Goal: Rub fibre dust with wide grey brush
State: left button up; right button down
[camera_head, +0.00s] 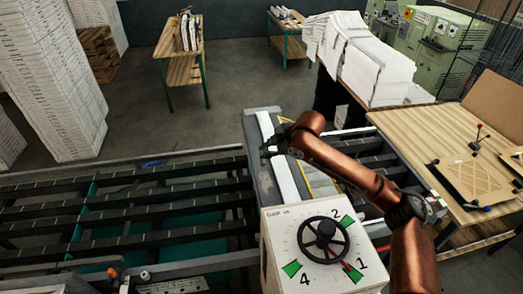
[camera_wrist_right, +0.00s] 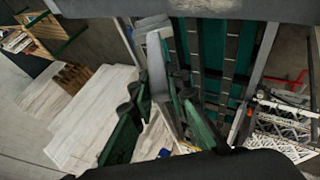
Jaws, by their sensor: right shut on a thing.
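My right gripper (camera_head: 272,146) is at the far part of the grey machine bed (camera_head: 258,170), low over its pale strip. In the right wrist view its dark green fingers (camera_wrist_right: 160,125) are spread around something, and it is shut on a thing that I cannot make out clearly. A grey bar (camera_wrist_right: 157,65) shows beyond the fingers; I cannot tell whether it is the brush or part of the bed. I cannot pick out fibre dust. My left gripper is in neither view.
A white box with a black handwheel (camera_head: 323,240) stands at the near end of the bed. Dark slatted rails (camera_head: 130,212) run left. A wooden table (camera_head: 440,150) with framed parts is at right. White paper stacks (camera_head: 375,70) stand behind it.

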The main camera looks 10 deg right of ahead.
jog(key=shift+f, duration=0.8)
notch_tip(320, 180, down, 4)
jog(key=b, duration=0.3)
jog(key=shift+a+r, duration=0.1)
jog(key=shift+s, duration=0.15)
